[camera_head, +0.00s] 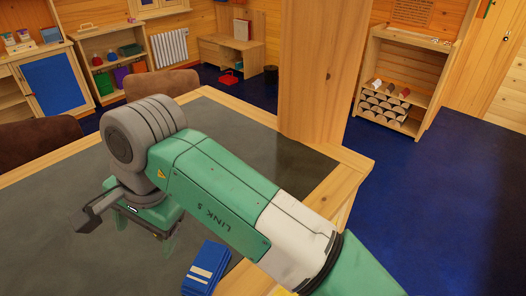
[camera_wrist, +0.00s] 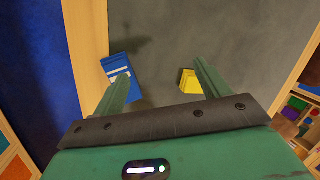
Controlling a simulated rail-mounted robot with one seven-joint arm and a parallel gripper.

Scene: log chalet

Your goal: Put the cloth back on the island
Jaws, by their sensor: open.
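A blue folded cloth (camera_head: 207,268) with white stripes lies near the wooden edge of a grey-topped, wood-framed surface (camera_head: 60,240). In the wrist view the cloth (camera_wrist: 117,68) is at the upper left, beside the wooden edge and partly behind the left finger. My gripper (camera_head: 146,230) is open and empty above the grey top, left of the cloth in the head view. I cannot tell from these frames whether this surface is the island.
A small yellow object (camera_wrist: 187,80) lies on the grey top by the right finger. A wooden post (camera_head: 325,70) rises at the far edge. Brown chair backs (camera_head: 35,142) stand at the left. A shelf unit (camera_head: 395,80) stands back right. Blue floor (camera_head: 440,200) at the right is clear.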

